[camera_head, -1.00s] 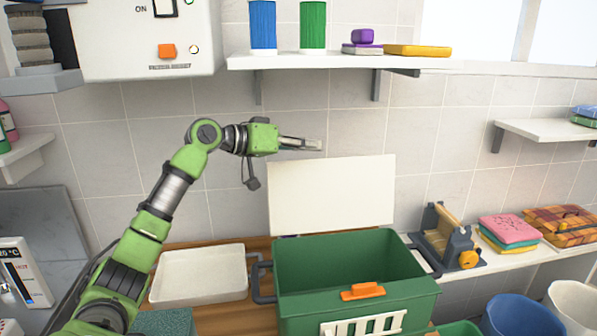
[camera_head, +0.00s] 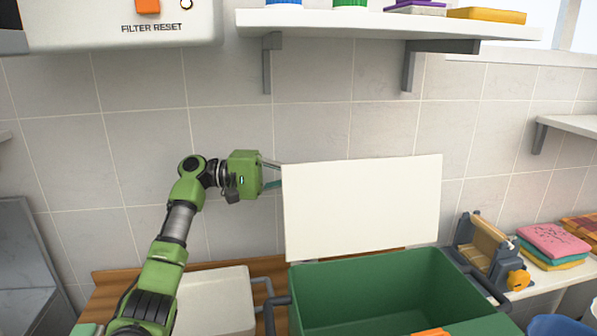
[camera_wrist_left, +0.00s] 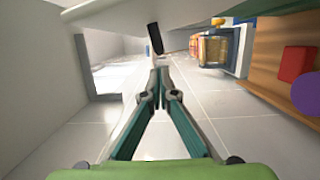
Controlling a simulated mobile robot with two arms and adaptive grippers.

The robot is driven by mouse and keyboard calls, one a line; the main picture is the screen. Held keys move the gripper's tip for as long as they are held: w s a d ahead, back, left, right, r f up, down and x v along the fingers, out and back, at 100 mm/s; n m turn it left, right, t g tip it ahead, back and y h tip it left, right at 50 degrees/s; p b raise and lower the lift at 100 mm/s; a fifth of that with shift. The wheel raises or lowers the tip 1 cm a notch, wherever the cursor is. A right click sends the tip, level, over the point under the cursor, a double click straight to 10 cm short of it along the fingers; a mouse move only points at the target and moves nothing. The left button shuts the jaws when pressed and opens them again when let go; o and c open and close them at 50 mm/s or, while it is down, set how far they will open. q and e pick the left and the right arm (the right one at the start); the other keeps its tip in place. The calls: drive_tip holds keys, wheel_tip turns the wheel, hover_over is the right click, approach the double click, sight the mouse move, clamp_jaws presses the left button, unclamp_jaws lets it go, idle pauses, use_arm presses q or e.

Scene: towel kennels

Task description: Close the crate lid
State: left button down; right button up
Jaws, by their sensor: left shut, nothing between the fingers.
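The crate is a green bin (camera_head: 385,285) with its inside open to view on the wooden counter. Its white lid (camera_head: 362,208) stands upright along the back of the crate, near the tiled wall. My left gripper (camera_head: 273,176) is at the lid's left edge, with its fingertips passing behind the lid and hidden there. Whether it touches the lid, I cannot tell. In the left wrist view the fingers (camera_wrist_left: 160,75) meet at the tips with nothing between them. My right gripper is not in view.
A white tray (camera_head: 216,300) sits left of the crate. A roller device (camera_head: 488,250) and folded cloths (camera_head: 552,243) are to its right. A wall shelf (camera_head: 390,24) hangs above the lid. The roller device also shows in the left wrist view (camera_wrist_left: 215,46).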

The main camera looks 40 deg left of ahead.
sight(333, 176)
use_arm(q)
drive_tip(key=p+x, duration=0.1)
drive_tip(key=x, duration=0.4)
drive_tip(key=shift+w+d, duration=0.15)
drive_tip(key=shift+w, duration=0.05)
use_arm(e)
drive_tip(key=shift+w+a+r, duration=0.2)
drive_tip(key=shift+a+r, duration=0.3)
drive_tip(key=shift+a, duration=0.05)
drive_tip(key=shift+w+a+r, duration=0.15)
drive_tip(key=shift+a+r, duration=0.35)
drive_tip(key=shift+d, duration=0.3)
